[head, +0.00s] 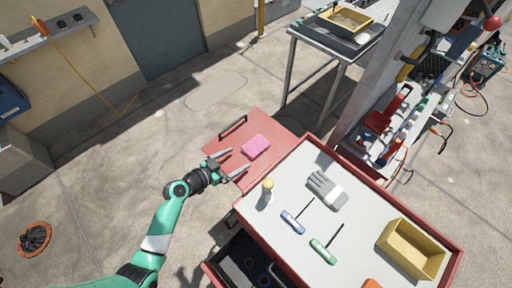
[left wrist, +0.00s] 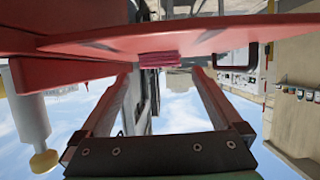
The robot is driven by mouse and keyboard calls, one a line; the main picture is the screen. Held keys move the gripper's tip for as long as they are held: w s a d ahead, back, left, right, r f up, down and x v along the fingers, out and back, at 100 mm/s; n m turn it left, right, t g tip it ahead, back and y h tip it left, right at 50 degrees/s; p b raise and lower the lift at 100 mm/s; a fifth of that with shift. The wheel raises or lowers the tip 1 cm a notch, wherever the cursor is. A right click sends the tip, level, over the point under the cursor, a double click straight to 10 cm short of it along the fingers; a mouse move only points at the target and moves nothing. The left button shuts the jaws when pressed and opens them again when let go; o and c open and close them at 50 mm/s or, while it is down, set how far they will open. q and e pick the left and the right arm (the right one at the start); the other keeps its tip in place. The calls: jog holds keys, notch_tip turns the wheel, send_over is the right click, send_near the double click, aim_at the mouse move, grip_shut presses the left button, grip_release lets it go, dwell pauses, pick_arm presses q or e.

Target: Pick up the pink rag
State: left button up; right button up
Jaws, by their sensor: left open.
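The pink rag (head: 256,147) lies as a small folded pad on the red side shelf (head: 222,142) of the tool cart. My left gripper (head: 238,161) is open and empty, with its two fingers pointing toward the rag from the left. In the head view the rag is just beyond the fingertips. In the left wrist view, which looks upside down, the rag (left wrist: 160,60) shows edge-on against the shelf (left wrist: 200,42), between the lines of the open fingers (left wrist: 166,72). My right gripper is not in view.
The cart top (head: 290,185) beside the shelf holds a yellow-capped bottle (head: 267,192), a grey glove (head: 326,188), blue (head: 292,222) and green (head: 323,250) screwdrivers, and a yellow bin (head: 411,249). A black handle (head: 232,127) stands at the shelf's far edge. An open drawer (head: 245,265) is below.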

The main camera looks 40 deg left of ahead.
aim_at(246, 154)
pick_arm(q)
jog(key=b+x, duration=0.1)
jog(key=x, duration=0.4)
jog(key=shift+w, duration=0.35)
jog(key=shift+s, duration=0.1)
jog(key=shift+c, duration=0.3)
jog(key=c, duration=1)
jog(key=shift+r+p, duration=0.35)
jog(key=shift+r, duration=0.15)
jog(key=shift+c, duration=0.2)
notch_tip(246, 154, up, 3)
jog(key=shift+f+p, duration=0.1)
jog(key=shift+p, duration=0.65)
jog(key=s+d+r+p, duration=0.5)
jog(key=s+r, duration=0.4)
jog(key=s, duration=0.3)
jog(key=shift+s+d, duration=0.25)
jog(key=shift+d, duration=0.45)
